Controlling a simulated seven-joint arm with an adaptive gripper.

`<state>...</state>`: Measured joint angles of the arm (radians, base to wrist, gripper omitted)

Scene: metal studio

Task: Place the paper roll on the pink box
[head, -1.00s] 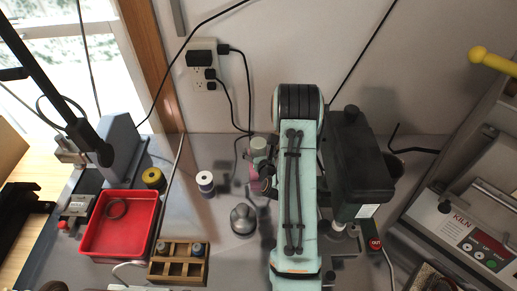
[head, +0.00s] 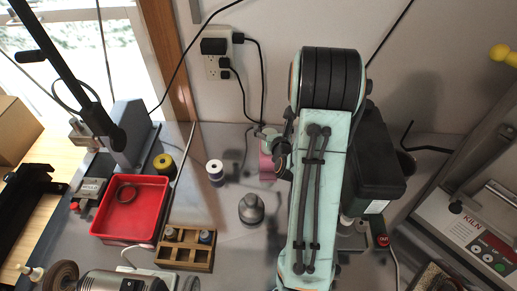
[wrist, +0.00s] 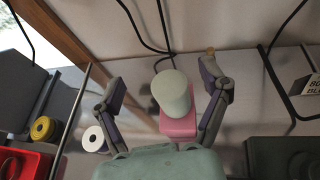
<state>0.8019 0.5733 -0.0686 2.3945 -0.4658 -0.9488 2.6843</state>
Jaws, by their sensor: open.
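The paper roll (head: 267,134), a pale grey-green cylinder, stands on top of the pink box (head: 266,167) near the back wall. In the wrist view the roll (wrist: 173,92) looks upright on the pink box (wrist: 178,127), whose upper part it covers. My gripper (wrist: 164,80) is open, with one dark finger on each side of the roll and a visible gap to both. In the head view my gripper (head: 284,152) is just right of the roll and box, partly hidden by my arm.
A white-topped spool (head: 215,172) and a grey metal knob-like piece (head: 251,210) stand nearby. A red tray (head: 131,231), yellow tape roll (head: 163,163) and wooden rack (head: 185,252) are to the left. A dark machine (head: 376,165) stands right of my arm.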

